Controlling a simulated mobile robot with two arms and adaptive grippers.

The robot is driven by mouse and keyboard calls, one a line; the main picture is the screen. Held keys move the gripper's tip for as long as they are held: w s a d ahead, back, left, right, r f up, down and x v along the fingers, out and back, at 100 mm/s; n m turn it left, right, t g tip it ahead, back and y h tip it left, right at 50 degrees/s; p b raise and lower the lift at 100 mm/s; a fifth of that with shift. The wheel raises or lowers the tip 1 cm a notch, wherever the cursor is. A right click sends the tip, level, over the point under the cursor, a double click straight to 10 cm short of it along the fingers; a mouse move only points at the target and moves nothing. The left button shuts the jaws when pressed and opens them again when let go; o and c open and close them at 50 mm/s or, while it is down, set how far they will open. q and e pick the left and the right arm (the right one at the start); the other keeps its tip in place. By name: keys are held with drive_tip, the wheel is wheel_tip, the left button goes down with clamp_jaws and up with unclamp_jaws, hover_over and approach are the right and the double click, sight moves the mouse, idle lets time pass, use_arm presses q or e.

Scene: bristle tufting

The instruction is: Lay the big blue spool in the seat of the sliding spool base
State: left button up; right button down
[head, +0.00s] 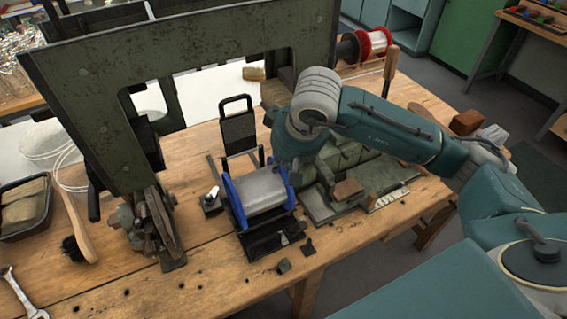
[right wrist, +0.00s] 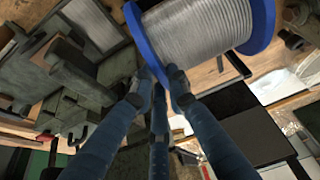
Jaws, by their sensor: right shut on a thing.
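The big blue spool (head: 262,191) has blue flanges and is wound with silver-grey wire. It lies on its side at the black sliding spool base (head: 262,243), just in front of the base's upright black frame (head: 238,132). I cannot tell whether it rests fully in the seat. My right gripper (head: 287,168) is at the spool's right flange. In the right wrist view, its fingers (right wrist: 163,88) are shut on the rim of the blue flange (right wrist: 143,42), and the grey winding (right wrist: 200,30) shows above. My left gripper is not in view.
A large green-grey machine frame (head: 80,110) stands over the wooden bench (head: 215,255). A clamp-like mechanism (head: 150,228) is left of the base. A grey block assembly (head: 350,165) is close on the right. A brush (head: 80,235) and wrench (head: 22,295) lie at left.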

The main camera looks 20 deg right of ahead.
drive_tip(key=c, duration=1.8)
unclamp_jaws()
drive_tip(key=o, duration=0.6)
drive_tip(key=shift+s+f, duration=0.1)
drive_tip(key=shift+f, duration=0.05)
drive_tip(key=shift+r+p, duration=1.55)
drive_tip(key=shift+r, duration=2.05)
